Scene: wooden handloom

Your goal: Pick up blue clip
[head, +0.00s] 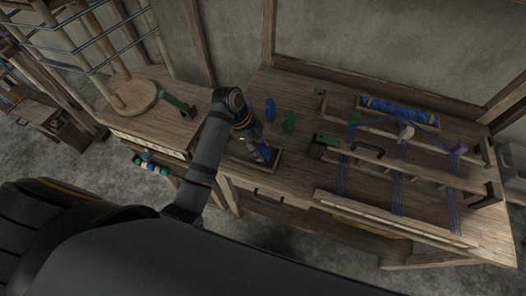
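A small blue clip (270,109) stands on the wooden loom table, to the upper right of my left gripper. Another blue piece (265,154) shows at the tip of my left gripper (260,150), over a small dark wooden tray (274,163). My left gripper points down at this tray. It hides most of the tray and part of the blue piece. Whether its fingers are open or shut on the blue piece is too small and dark to tell. My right gripper is not in view.
A green clip (289,121) stands right of the blue clip. The wooden loom frame (420,172) with blue threads and a blue roll (398,109) fills the table's right side. A side table (150,121) with a green-handled object (177,103) stands left.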

